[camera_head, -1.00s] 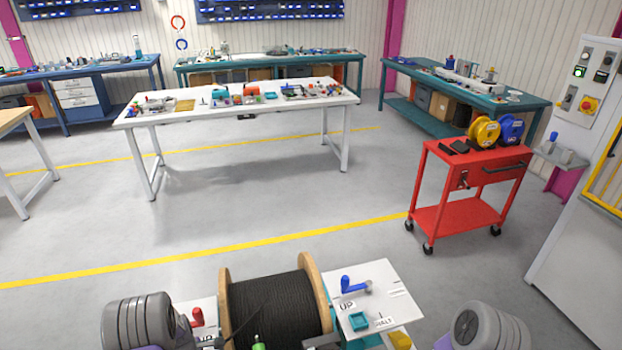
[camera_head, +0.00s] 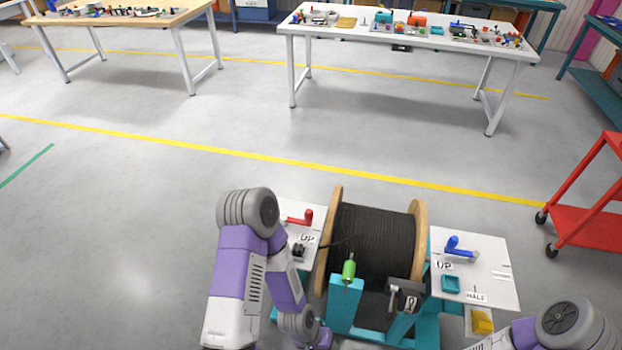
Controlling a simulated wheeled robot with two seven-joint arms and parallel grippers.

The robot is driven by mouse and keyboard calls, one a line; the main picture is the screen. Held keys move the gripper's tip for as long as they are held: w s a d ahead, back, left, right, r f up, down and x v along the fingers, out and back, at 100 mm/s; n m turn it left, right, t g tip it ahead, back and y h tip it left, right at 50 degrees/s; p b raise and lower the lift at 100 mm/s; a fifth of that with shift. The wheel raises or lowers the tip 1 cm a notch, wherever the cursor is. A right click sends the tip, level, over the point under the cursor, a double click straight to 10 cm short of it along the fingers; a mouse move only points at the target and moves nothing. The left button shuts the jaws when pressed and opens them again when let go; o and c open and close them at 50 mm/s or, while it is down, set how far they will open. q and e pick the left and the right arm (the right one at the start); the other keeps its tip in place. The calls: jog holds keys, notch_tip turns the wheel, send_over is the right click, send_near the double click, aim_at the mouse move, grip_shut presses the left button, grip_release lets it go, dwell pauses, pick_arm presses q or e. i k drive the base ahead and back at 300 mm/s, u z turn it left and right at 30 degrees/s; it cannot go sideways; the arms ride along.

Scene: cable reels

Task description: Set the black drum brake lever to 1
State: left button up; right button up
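A drum wound with black cable (camera_head: 372,245) stands between two round wooden flanges at the bottom middle. A dark bracket with a small grey lever-like part (camera_head: 398,294) is at the drum's front right, beside a plate that seems to read 0 (camera_head: 411,302). I cannot clearly tell the lever's setting. A green handle (camera_head: 348,270) stands upright at the front left of the drum. My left arm is bent left of the drum, its wrist running out at the bottom edge. My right arm is at the bottom right corner. Neither gripper's fingers show.
A red lever (camera_head: 301,217) is on the white left panel (camera_head: 288,207), and a blue lever (camera_head: 457,246) on the white right panel (camera_head: 500,285). The teal stand (camera_head: 347,302) holds the drum. A red cart (camera_head: 590,217) is at the right.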

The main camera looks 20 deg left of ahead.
aim_at(389, 316)
jog(key=u, duration=1.85)
jog(key=k, duration=0.75)
jog(key=z, duration=1.4)
jog(key=i, duration=0.25)
jog(key=u, duration=0.95)
